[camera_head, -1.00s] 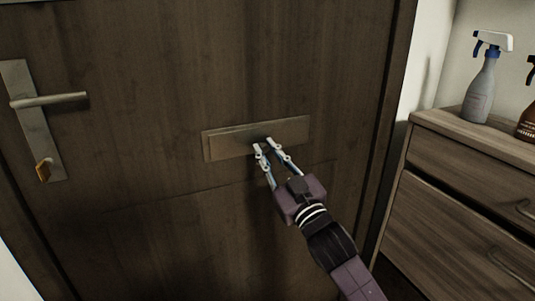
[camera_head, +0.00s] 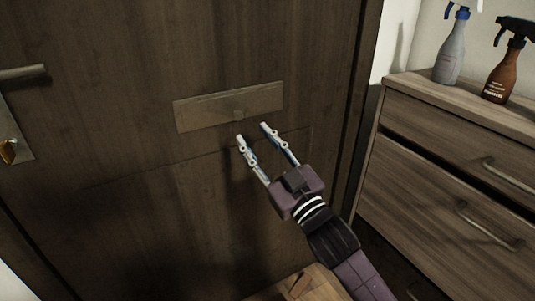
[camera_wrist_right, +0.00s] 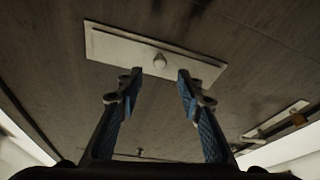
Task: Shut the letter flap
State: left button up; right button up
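The letter flap (camera_head: 215,108) is a flat metal plate on the dark wooden door, with a small round knob (camera_head: 239,115) low on it. It lies flat against its frame, as far as I can see. In the right wrist view the flap (camera_wrist_right: 118,47) and its knob (camera_wrist_right: 160,61) show beyond my fingertips. My right gripper (camera_head: 254,131) is open and empty, just below the knob and apart from it. The right wrist view also shows its two fingers (camera_wrist_right: 159,75) spread, with nothing between them. My left gripper is not in view.
A door handle (camera_head: 22,74) with a key (camera_head: 8,151) below it is on the left. A wooden drawer cabinet (camera_head: 450,150) stands at the right, with a grey spray bottle (camera_head: 451,52) and a brown spray bottle (camera_head: 502,75) on top. The door around the flap is clear.

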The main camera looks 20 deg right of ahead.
jog(key=shift+v, duration=2.4)
